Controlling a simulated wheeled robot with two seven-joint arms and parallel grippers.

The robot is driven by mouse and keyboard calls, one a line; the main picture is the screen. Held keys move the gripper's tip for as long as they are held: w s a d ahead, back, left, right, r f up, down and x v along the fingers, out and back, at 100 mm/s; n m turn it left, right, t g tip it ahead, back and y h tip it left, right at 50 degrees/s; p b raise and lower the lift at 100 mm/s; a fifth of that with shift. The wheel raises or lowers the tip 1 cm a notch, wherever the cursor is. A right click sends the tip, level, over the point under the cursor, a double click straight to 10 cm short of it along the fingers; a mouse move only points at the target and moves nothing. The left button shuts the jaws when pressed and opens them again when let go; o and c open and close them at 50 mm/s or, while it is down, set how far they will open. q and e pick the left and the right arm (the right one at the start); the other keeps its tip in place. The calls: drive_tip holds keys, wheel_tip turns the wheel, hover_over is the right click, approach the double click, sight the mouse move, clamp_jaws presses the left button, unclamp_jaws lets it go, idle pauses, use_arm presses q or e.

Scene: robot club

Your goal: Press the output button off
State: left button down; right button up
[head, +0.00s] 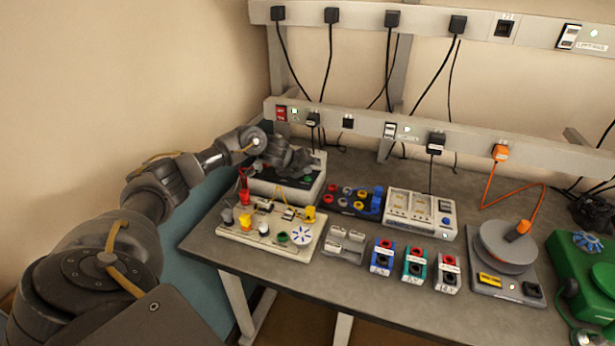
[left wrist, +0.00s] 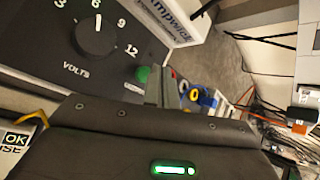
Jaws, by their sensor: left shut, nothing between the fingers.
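The power supply (head: 262,187) stands at the back left of the table, with a dark sloped front panel. In the left wrist view its panel (left wrist: 40,62) shows a VOLTS knob (left wrist: 96,36) with its white mark near 6. A round green button (left wrist: 142,75) sits right of the knob, partly hidden by my finger; a green spot also shows in the head view (head: 307,177). I cannot read its label. My left gripper (head: 300,160) is shut and empty, just above the panel. In the left wrist view its fingers (left wrist: 162,88) are close beside the button; contact cannot be told. My right gripper is out of view.
A cream circuit board (head: 240,238) with coloured terminals lies in front of the supply. A dark tray (head: 340,203), a white meter box (head: 422,213) and several small terminal blocks (head: 414,264) stand to the right. A socket rail (head: 365,125) with hanging cables runs behind.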

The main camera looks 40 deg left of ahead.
sight(305, 182)
use_arm(q)
wheel_tip(305, 182, up, 5)
drive_tip(key=p, duration=0.3)
drive_tip(key=shift+r+p, duration=0.15)
drive_tip(key=shift+p, duration=0.15)
